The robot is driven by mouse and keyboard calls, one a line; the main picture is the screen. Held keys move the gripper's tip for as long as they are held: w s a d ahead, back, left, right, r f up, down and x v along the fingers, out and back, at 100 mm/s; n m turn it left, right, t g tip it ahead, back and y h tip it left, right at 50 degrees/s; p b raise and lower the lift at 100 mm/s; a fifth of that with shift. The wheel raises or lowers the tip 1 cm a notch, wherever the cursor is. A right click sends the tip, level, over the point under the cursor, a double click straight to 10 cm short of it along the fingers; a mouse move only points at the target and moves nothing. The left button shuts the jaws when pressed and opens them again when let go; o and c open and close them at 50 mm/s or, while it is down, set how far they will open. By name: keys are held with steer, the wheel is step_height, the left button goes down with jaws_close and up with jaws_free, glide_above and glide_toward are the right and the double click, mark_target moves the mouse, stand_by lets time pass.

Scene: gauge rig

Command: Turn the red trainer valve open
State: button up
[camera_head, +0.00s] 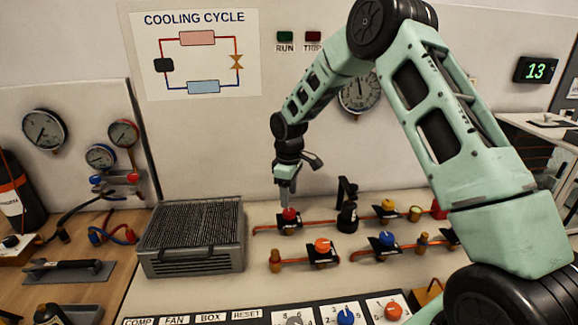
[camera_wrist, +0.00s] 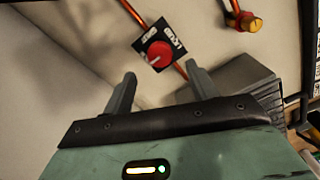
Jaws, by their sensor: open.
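The red valve knob (camera_head: 289,214) sits on a black plate on a copper pipe, on the pale panel, directly below my gripper (camera_head: 287,199) in the head view. In the wrist view the round red knob (camera_wrist: 159,54) shows on its black label plate (camera_wrist: 172,36) with white lettering too small to read surely. A pale pointer mark shows at the knob's lower left. My gripper (camera_wrist: 160,72) is open, with one finger on each side of the knob in the picture. The fingers look apart from the knob, and nothing is between them.
A black fitting (camera_head: 347,216) stands to the right. A grey finned box (camera_head: 192,236) is at the left. Knobs line the front panel (camera_head: 346,317).

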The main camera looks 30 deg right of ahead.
mark_target(289, 211)
step_height(289, 211, up, 12)
steer(key=b, duration=0.1)
steer(key=shift+f+b, duration=0.25)
steer(key=shift+b, duration=0.05)
stand_by(0.4)
